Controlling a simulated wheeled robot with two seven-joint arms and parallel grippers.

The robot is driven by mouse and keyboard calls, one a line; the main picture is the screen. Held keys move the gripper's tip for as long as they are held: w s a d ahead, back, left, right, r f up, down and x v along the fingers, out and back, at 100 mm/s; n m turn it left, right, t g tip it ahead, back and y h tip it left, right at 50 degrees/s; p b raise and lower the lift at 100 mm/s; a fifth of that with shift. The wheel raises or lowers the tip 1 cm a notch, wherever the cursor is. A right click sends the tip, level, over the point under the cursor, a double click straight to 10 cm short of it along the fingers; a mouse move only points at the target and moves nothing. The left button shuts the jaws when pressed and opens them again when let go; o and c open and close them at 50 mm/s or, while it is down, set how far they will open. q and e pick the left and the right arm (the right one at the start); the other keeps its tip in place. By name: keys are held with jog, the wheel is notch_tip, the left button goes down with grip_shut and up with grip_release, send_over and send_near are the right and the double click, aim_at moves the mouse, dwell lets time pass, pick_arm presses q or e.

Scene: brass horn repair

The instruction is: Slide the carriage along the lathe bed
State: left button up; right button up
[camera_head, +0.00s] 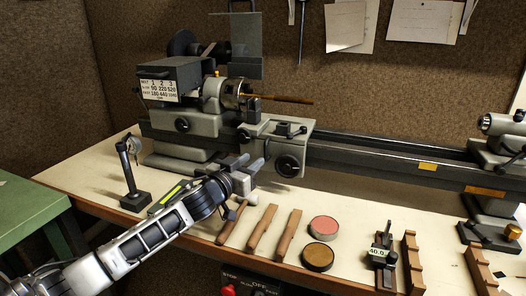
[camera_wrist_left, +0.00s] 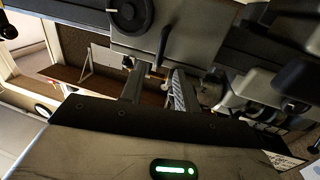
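The lathe carriage (camera_head: 262,131) sits on the bed just right of the headstock (camera_head: 190,80). It is a grey block with a round black handwheel (camera_head: 287,165) on its front. My left gripper (camera_head: 243,165) is in front of the carriage, just left of and below the handwheel. In the left wrist view its two fingers (camera_wrist_left: 157,88) stand apart with nothing between them. The carriage front (camera_wrist_left: 190,35), its handwheel (camera_wrist_left: 131,14) and a small lever (camera_wrist_left: 162,44) are beyond the fingertips. Whether a finger touches the carriage cannot be told. My right gripper is not in view.
The bed (camera_head: 385,160) is clear from the carriage to the tailstock (camera_head: 495,140). On the bench in front lie wooden sticks (camera_head: 262,227), two round tins (camera_head: 318,257) and a block marked 40.0 (camera_head: 381,253). A black stand (camera_head: 131,175) is at the left.

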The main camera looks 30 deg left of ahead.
aim_at(265, 151)
pick_arm(q)
jog(key=w, duration=0.6)
jog(key=shift+w+a, duration=0.1)
jog(key=shift+w, duration=0.25)
grip_shut()
